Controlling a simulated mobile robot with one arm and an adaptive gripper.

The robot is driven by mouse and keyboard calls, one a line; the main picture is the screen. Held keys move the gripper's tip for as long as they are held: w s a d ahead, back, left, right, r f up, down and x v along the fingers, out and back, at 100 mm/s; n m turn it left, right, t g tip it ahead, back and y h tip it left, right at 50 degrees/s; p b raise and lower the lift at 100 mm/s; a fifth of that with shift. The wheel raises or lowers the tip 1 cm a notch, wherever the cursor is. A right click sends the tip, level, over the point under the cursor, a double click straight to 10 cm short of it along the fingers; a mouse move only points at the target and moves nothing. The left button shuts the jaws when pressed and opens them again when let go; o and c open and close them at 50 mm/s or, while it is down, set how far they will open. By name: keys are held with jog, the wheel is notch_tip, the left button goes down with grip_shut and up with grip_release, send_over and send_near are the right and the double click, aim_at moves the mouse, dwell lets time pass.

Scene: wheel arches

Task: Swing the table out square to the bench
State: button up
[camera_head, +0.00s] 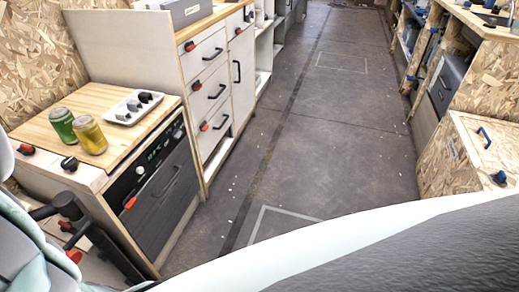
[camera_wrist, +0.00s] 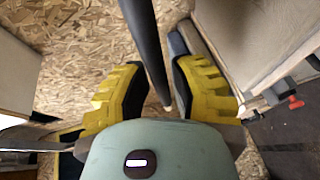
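I cannot tell for certain which part is the swing table. In the wrist view, my gripper (camera_wrist: 160,75) has its two yellow fingers spread apart. A dark round bar (camera_wrist: 146,40) runs down from the top edge and ends between the fingers; I see no clear contact on both sides. A pale panel (camera_wrist: 255,35) with a grey edge lies beside the right finger. In the head view, a wood-topped bench unit (camera_head: 50,108) with a dark oven front (camera_head: 165,195) stands at left. My gripper's fingers do not show clearly there.
A chipboard box (camera_head: 475,150) stands at right. The grey floor (camera_head: 330,130) between is clear.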

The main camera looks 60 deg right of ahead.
grip_shut()
jog(key=shift+s, duration=0.1)
